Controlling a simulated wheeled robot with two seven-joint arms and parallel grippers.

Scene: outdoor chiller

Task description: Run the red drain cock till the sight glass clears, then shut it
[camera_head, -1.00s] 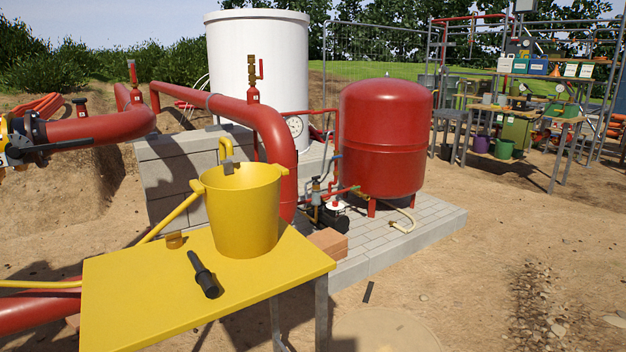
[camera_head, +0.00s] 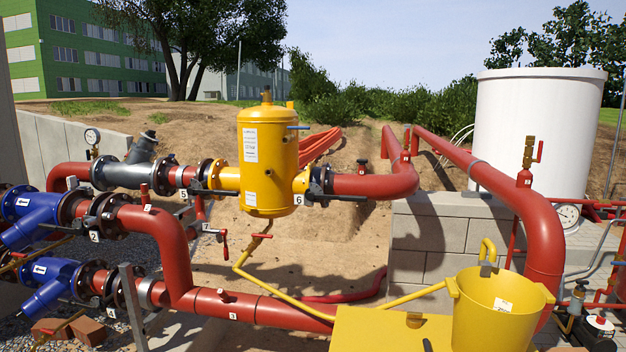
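A yellow vessel (camera_head: 268,165) stands in the red pipe line. Under it a small cock with a red lever (camera_head: 262,235) feeds a yellow hose (camera_head: 279,294). The hose runs down and right toward a yellow bucket (camera_head: 488,318) on a yellow table (camera_head: 365,331). Left of the vessel, a branch tagged 7 carries another red handle (camera_head: 224,244). I cannot tell which red handle is the drain cock, and I cannot make out a sight glass or any flow. Neither of my grippers is in view.
Red pipes (camera_head: 180,262) with flanges and black levers cross the left and middle. Blue fittings (camera_head: 37,213) sit at the far left. A grey block wall (camera_head: 435,254) and white tank (camera_head: 537,130) stand behind the bucket. Bare sand lies between.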

